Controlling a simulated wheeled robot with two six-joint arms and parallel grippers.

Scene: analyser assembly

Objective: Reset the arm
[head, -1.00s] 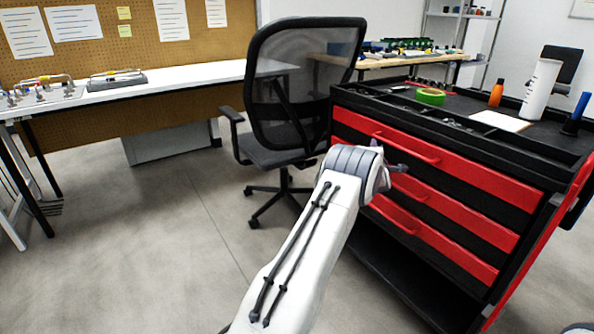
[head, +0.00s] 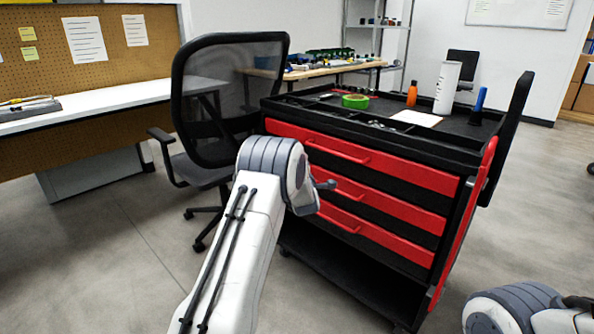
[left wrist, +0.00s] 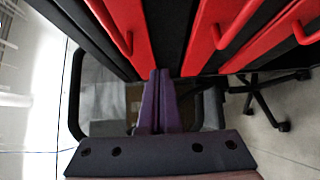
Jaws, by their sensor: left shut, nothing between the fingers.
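My left arm (head: 232,245) reaches up from the bottom of the head view, white with grey joint rings and two dark cables. Its wrist end hides most of the left gripper there. In the left wrist view my left gripper (left wrist: 160,76) has its two dark fingers together with nothing between them. The red drawer fronts of the tool cart fill the top of that view, beyond the fingertips; I cannot tell the distance. Part of my right arm (head: 512,308) shows at the bottom right of the head view, and its gripper is out of view.
The black and red tool cart (head: 400,205) stands just beyond my left arm. On it are green tape (head: 355,101), an orange bottle (head: 412,93) and a white cylinder (head: 447,87). An office chair (head: 215,110) stands left of the cart.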

